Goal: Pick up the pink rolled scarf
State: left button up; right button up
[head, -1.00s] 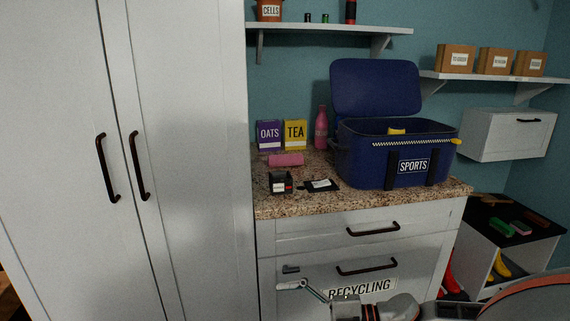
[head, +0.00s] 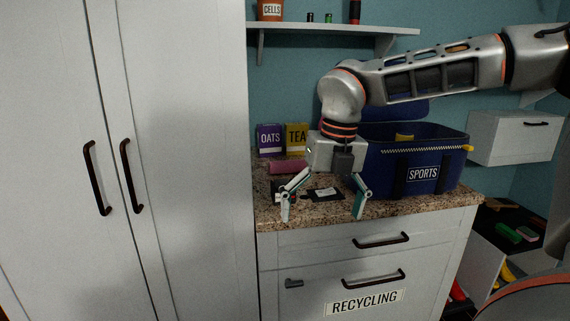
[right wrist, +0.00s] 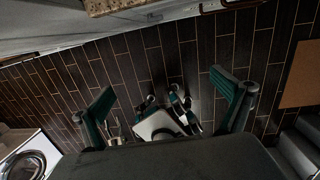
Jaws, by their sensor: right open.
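The pink rolled scarf (head: 287,167) lies on the speckled granite counter (head: 300,211), in front of the purple OATS box and the yellow TEA box. My right gripper (head: 323,216) is open and empty in the head view, pointing down at the counter's front edge, nearer to me than the scarf and to its right. In the right wrist view the open fingers (right wrist: 168,105) have dark floor far below them and nothing between them close by. The scarf does not show in the wrist view. My left gripper is not in view.
The OATS box (head: 270,139) and TEA box (head: 296,138) stand behind the scarf. A dark blue SPORTS bag (head: 423,158) with its lid up is at the right. A small black item with a white label (head: 326,193) lies behind my gripper. A tall white cabinet (head: 190,150) borders the counter's left.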

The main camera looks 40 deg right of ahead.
aim_at(279, 166)
jog(key=i+l, duration=0.95)
jog(key=i, duration=0.2)
